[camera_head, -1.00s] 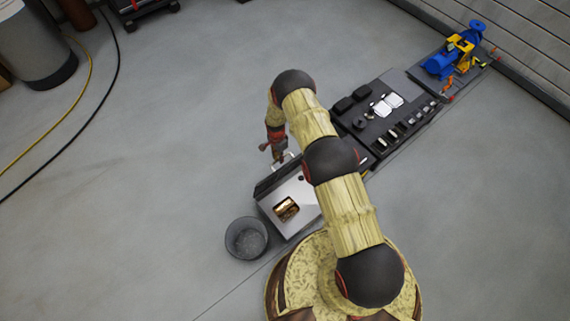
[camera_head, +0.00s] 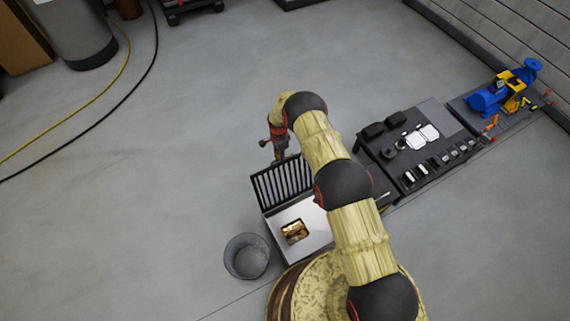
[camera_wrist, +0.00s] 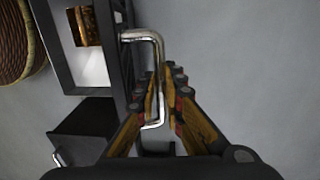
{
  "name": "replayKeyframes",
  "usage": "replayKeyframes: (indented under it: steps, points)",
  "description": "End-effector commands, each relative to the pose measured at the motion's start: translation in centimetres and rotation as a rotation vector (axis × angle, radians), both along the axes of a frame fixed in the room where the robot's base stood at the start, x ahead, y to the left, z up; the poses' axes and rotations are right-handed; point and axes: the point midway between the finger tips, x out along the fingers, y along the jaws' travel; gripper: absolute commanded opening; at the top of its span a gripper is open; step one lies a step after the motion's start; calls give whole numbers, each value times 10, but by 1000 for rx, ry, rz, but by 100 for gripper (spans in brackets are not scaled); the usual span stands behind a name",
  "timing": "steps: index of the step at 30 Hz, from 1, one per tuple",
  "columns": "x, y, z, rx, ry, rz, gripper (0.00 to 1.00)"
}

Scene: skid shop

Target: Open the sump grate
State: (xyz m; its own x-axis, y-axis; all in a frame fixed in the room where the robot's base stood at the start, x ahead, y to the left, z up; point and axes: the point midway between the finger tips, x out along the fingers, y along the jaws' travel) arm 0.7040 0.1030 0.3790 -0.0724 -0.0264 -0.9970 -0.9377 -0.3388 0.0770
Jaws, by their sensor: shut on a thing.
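The sump grate (camera_head: 283,183), a dark barred panel, stands raised along the far edge of a pale box (camera_head: 318,224), whose inside shows. Its bright metal handle (camera_wrist: 152,37) is a bent bar in the wrist view. My gripper (camera_head: 277,150) is at the top of the grate, on its far side. In the wrist view my gripper (camera_wrist: 166,82) is shut on the handle, with the fingers on either side of the bar. My arm hides part of the box's right side.
A grey bucket (camera_head: 246,257) stands just left of the box. A dark bench (camera_head: 437,110) with small parts is to the right, and a blue pump (camera_head: 500,93) lies beyond it. Hoses cross the floor at left. The floor behind the grate is clear.

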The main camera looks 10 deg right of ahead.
Motion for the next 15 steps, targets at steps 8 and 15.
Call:
replayKeyframes:
  steps: [8,15]
  points:
    - [16,6,-6,2,-7,1,0]
    - [20,8,-4,3,-14,2,0]
